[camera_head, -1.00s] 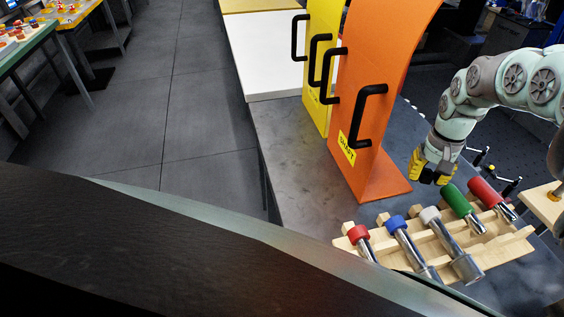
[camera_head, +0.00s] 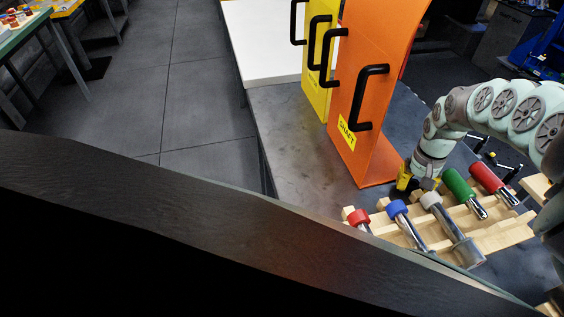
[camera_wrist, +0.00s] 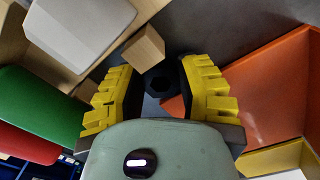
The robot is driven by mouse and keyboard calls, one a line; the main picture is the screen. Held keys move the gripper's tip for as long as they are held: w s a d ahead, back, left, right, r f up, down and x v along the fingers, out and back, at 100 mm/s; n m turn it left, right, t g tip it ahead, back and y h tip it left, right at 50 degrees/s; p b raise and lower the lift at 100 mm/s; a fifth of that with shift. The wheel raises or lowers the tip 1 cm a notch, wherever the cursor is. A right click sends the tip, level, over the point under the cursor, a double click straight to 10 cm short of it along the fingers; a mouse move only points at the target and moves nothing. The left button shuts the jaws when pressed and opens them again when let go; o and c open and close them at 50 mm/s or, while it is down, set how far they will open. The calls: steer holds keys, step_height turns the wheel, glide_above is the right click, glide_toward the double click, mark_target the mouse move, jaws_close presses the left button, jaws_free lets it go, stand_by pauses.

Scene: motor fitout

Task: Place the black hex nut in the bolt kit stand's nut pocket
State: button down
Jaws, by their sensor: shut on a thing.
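My gripper (camera_wrist: 160,95) has yellow fingers and is shut on the black hex nut (camera_wrist: 158,82), a small dark piece between the fingertips in the wrist view. In the head view my gripper (camera_head: 416,182) is low, between the orange panel's foot and the back edge of a wooden rack (camera_head: 500,239); the nut cannot be made out there. A small wooden block (camera_wrist: 145,47) is close beyond the fingertips in the wrist view. I cannot tell which wooden part is the bolt kit stand, and no nut pocket can be clearly seen.
The rack holds several metal tools with red, blue, grey (camera_head: 430,200), green (camera_head: 458,184) and red handles. A tall orange panel (camera_head: 375,100) with a black handle stands left of my gripper, with a yellow panel (camera_head: 318,70) behind. The dark tabletop (camera_head: 290,130) left of the panels is clear.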

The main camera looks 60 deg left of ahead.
mark_target(414, 185)
steer(key=shift+f, duration=0.1)
steer(key=c, duration=0.7)
jaws_free()
steer(key=shift+o, duration=0.2)
step_height(414, 185, up, 12)
steer(key=p, duration=0.3)
steer(key=shift+r+p, duration=0.2)
steer(key=shift+p, duration=0.1)
